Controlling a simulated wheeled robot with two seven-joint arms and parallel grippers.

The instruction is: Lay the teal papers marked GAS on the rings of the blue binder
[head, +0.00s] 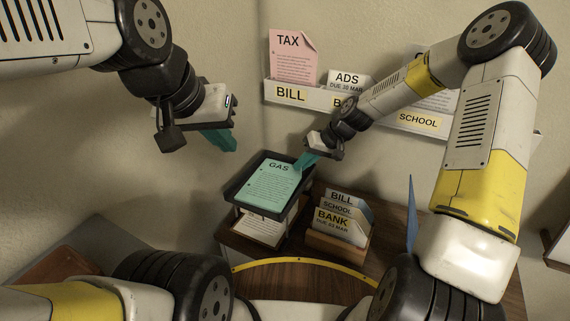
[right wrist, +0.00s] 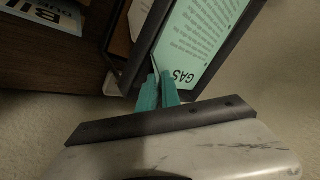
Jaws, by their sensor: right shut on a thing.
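The teal papers marked GAS (head: 270,185) lie in the upper level of a dark two-level tray (head: 236,190). They also show in the right wrist view (right wrist: 205,42). My right gripper (head: 304,162) is at the tray's far right corner. Its teal fingers (right wrist: 158,92) are shut on the papers' edge near the GAS heading. My left gripper (head: 220,140) hangs in the air left of the tray, apart from everything; its finger gap is not clear. A thin blue upright piece (head: 411,212) shows beside my right arm; I cannot tell if it is the blue binder. No rings are visible.
White paper (head: 258,228) lies in the lower tray level. A wooden sorter (head: 338,246) with BILL, SCHOOL and BANK cards stands right of the tray. A wall rack (head: 312,97) holds TAX and ADS papers. A brown flat object (head: 58,266) lies at lower left.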

